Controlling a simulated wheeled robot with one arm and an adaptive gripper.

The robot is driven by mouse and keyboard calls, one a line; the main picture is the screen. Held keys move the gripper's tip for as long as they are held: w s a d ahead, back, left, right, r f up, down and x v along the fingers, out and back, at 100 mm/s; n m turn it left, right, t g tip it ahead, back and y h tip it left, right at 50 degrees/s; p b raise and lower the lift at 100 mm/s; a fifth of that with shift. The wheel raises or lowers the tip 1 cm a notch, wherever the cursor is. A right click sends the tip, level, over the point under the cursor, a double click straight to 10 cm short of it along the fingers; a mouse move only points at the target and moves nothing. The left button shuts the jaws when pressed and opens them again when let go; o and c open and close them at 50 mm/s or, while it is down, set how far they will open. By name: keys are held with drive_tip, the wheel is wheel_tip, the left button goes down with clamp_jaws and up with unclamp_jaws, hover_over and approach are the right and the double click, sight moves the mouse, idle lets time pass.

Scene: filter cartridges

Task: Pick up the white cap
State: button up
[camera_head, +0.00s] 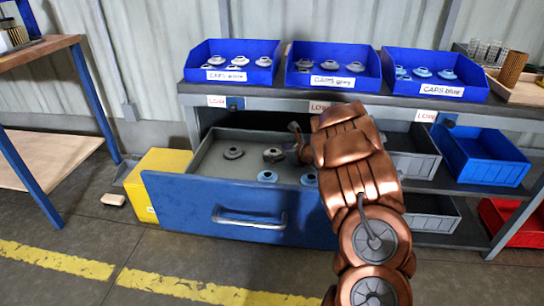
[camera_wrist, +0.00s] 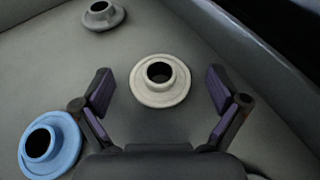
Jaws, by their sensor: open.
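The white cap (camera_wrist: 160,95), a round flanged piece with a raised collar and dark hole, lies on the drawer floor in the wrist view. It sits upright between and beyond my open fingers, and neither visibly touches it. In the head view, a pale cap just left of my gripper (camera_head: 298,142) appears to be this one (camera_head: 273,155). My gripper (camera_wrist: 160,80) is open and empty, and in the head view it reaches over the open drawer (camera_head: 215,195) from the right. My arm hides part of the drawer's right side.
In the wrist view, a grey cap (camera_wrist: 103,16) lies upper left and a blue cap (camera_wrist: 50,145) lower left. The drawer wall (camera_wrist: 250,55) runs along the right. Blue bins labelled white (camera_head: 232,76), grey (camera_head: 330,81) and blue (camera_head: 440,90) hold caps on the bench above.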

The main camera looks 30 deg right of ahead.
drive_tip(key=c, duration=1)
